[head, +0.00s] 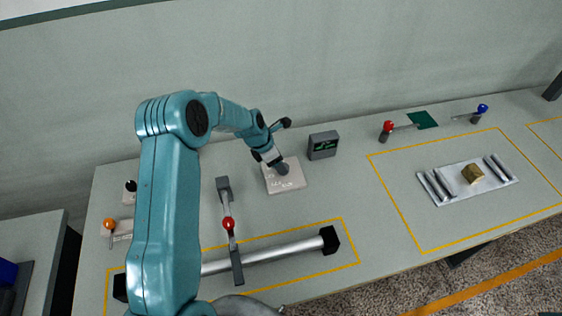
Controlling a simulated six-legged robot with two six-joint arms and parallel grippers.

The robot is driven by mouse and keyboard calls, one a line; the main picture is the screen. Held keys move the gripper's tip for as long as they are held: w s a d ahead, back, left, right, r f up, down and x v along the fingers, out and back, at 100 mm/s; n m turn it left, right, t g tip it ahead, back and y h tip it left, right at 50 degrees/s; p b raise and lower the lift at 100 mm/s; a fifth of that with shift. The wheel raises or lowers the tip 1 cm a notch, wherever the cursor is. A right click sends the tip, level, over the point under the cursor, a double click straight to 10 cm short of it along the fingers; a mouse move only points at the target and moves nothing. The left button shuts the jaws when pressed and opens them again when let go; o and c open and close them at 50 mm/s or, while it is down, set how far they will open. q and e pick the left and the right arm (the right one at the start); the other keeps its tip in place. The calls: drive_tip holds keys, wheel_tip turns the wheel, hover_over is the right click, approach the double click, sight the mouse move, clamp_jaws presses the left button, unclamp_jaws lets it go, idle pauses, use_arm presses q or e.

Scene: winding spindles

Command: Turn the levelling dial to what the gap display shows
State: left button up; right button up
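The gap display (323,145) is a small dark grey box with a green-lit screen, standing at the back of the bench. Its reading is too small to make out. Left of it lies a pale plate (291,184) with faint markings. A dark round knob, seemingly the levelling dial (283,169), is on the plate, partly hidden by my gripper. My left gripper (274,161) points down at the dial, at or very near it. Whether its fingers are closed on the dial cannot be told. My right gripper is not in view.
A red-knobbed lever (228,224) and a silver spindle (280,253) with black end blocks lie in front. Orange (109,224), red (388,127) and blue (482,108) knobbed levers stand around. A brass block (473,174) sits on a white tray (453,196) at right.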

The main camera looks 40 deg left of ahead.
use_arm(q)
drive_tip(key=x, duration=0.3)
drive_tip(key=shift+w+d+r, duration=0.1)
drive_tip(key=shift+w, duration=0.05)
drive_tip(key=shift+d+f, duration=0.15)
drive_tip(key=shift+f, duration=0.05)
drive_tip(key=shift+a+f, duration=0.15)
drive_tip(key=shift+a, duration=0.05)
drive_tip(key=shift+w, duration=0.1)
drive_tip(key=shift+c, duration=0.4)
drive_tip(key=shift+d, duration=0.15)
drive_tip(key=c, duration=1)
